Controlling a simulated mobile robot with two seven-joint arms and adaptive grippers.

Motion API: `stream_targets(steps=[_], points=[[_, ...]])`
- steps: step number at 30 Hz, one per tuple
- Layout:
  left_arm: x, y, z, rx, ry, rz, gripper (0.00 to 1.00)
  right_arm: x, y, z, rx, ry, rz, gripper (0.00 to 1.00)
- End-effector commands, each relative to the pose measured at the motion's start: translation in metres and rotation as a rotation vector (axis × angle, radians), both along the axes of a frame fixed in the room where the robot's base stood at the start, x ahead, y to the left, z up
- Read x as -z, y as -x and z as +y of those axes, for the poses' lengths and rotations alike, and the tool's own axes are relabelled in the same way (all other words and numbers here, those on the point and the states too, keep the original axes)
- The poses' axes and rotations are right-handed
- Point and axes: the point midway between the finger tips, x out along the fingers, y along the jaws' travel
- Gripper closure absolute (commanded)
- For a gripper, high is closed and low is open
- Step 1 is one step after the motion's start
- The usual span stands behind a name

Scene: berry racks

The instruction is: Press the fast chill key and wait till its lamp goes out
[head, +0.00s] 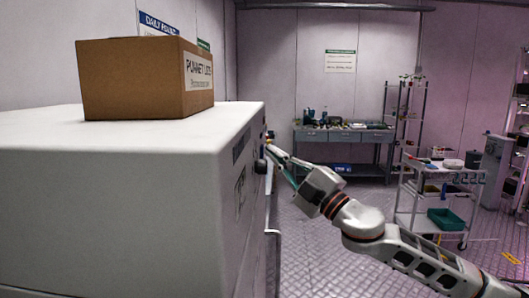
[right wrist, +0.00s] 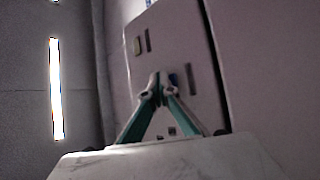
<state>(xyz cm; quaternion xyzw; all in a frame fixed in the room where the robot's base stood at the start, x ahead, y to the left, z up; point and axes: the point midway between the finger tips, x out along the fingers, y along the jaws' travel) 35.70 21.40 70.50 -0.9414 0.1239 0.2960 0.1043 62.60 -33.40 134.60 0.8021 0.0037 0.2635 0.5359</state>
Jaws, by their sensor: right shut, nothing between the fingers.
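The white chiller cabinet (head: 110,190) fills the left of the head view, its front face seen at a steep angle. My right gripper (head: 271,150) is at the upper part of that face, its teal fingers pointing at it. In the right wrist view the right gripper (right wrist: 163,88) is shut and empty, fingertips at or very near a panel (right wrist: 165,55). A small blue patch (right wrist: 173,79) shows beside the fingertips. A yellowish mark (right wrist: 137,46) and dark slots show elsewhere on the panel. I cannot make out which is the fast chill key, whether it is touched, or a lit lamp. My left gripper is out of view.
A cardboard box (head: 130,80) of punnet lids stands on the cabinet. A handle bar (head: 273,235) runs down the cabinet's front. Further back are a grey workbench (head: 345,137), a shelf rack and a white cart (head: 415,190) with a green bin (head: 445,219). The floor between is clear.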

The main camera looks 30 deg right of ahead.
Motion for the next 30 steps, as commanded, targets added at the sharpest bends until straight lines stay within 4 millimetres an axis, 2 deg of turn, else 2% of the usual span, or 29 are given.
stream_targets(steps=[17,30], points=[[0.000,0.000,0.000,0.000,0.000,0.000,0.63,0.000,-0.001,0.003,-0.001,-0.001,0.000,1.00],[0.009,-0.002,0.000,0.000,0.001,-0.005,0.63,0.001,0.008,-0.011,-0.002,0.000,0.001,1.00]])
